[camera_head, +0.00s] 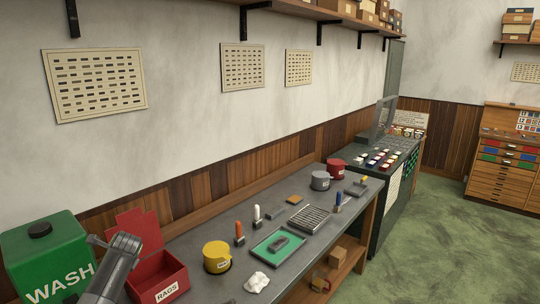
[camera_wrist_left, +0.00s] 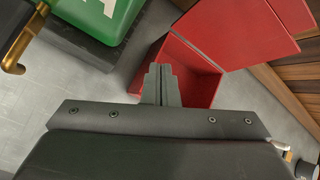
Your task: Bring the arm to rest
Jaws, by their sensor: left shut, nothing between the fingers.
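My left arm (camera_head: 113,265) comes in at the lower left in the head view, in front of the green WASH can and the red rags box. In the left wrist view my left gripper (camera_wrist_left: 160,72) is shut and empty, its fingertips close to the red rags box (camera_wrist_left: 205,75). I cannot tell whether they touch it. My right gripper is in neither view.
The green WASH can (camera_head: 42,245) and open red rags box (camera_head: 160,270) crowd the bench's near end. A yellow pot (camera_head: 217,257), white rag (camera_head: 257,283) and green tray (camera_head: 260,252) stand farther along.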

